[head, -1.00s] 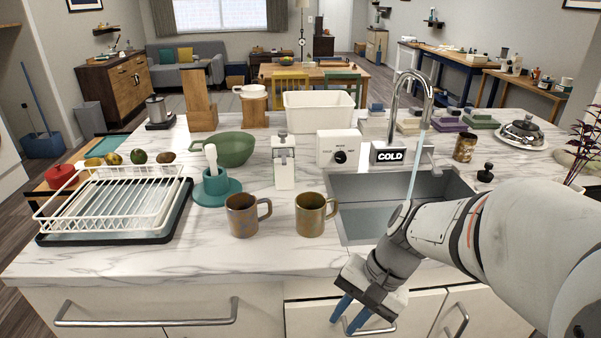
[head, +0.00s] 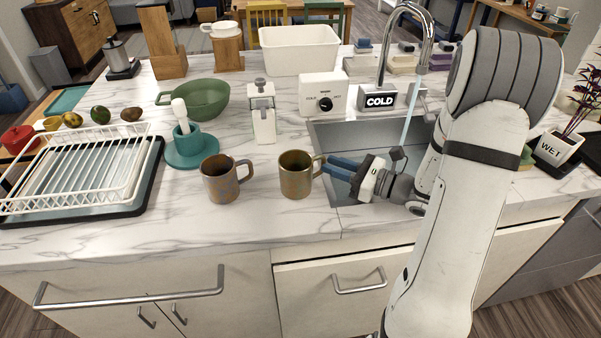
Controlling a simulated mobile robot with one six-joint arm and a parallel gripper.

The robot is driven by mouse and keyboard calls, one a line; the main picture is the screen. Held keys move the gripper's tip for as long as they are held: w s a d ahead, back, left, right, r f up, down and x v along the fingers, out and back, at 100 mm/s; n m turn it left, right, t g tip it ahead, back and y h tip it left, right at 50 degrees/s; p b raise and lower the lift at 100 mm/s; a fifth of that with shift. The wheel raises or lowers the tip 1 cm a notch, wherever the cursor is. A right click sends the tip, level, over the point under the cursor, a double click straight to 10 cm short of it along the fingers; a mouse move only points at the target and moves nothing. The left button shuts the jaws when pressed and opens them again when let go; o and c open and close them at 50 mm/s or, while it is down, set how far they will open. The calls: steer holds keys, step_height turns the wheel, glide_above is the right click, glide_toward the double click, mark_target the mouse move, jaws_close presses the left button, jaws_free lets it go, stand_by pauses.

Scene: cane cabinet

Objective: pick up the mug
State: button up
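Two brownish mugs stand upright on the marble counter in the head view. The right mug (head: 296,176) has its handle pointing right, toward my gripper. The left mug (head: 221,180) stands a little apart, its handle also to the right. My gripper (head: 326,165) comes in from the right over the sink's front left edge, its blue fingers pointing left. The fingertips are at the right mug's handle. I cannot tell whether they touch or straddle it, or how wide the gap between them is.
A teal holder with a white-handled tool (head: 187,146), a green bowl (head: 202,99) and a white dispenser (head: 263,118) stand behind the mugs. A dish rack (head: 82,172) is at left. The sink (head: 345,139) with running tap lies right. Counter in front of the mugs is clear.

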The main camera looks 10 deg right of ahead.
steer(key=x, duration=0.2)
steer(key=p+x, duration=0.1)
steer(key=x, duration=0.2)
steer(key=shift+f, duration=0.25)
jaws_close()
